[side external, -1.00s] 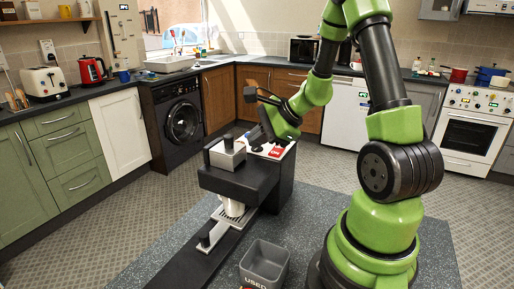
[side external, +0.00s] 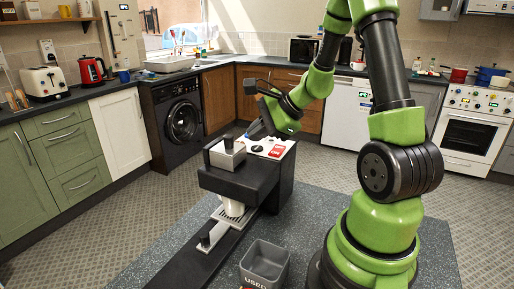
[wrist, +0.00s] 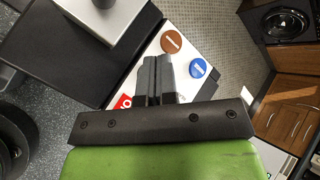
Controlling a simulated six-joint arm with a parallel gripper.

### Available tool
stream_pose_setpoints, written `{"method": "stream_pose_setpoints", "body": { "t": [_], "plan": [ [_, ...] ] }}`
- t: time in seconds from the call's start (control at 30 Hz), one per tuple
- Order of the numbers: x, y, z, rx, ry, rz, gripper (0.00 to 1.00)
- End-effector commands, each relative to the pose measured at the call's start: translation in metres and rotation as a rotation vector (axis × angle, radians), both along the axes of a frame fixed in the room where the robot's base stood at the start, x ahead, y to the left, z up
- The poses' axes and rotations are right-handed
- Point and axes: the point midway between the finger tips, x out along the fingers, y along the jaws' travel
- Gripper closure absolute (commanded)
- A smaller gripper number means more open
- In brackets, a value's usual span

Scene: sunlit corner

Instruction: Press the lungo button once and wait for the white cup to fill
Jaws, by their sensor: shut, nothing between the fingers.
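The coffee machine (side external: 235,180) is a dark block with a white top panel (side external: 284,146). In the wrist view the panel carries a brown round button (wrist: 172,41), a blue round button (wrist: 197,67) and a partly hidden red square (wrist: 122,102). I cannot read which button is lungo. The white cup (side external: 233,207) stands upright under the machine's front overhang; its inside is hidden. My gripper (side external: 254,133) is shut and empty, just above the panel's far side. In the wrist view its fingers (wrist: 157,62) lie between the red square and the two round buttons.
A grey metal box (side external: 228,155) sits on the machine's front top, left of my gripper. A grey bin marked USED (side external: 265,262) stands in front, near my base. A long dark rail (side external: 180,260) runs forward from the machine. The air above the panel is clear.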

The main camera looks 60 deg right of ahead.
Motion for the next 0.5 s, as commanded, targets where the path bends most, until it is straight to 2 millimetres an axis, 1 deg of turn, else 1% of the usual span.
{"method": "stream_pose_setpoints", "body": {
  "t": [0.4, 0.5],
  "plan": [
    [0.001, 0.0, 0.039, -0.004, -0.005, 0.002, 1.0],
    [0.001, 0.0, 0.046, -0.004, -0.004, 0.001, 1.0]
  ]
}}
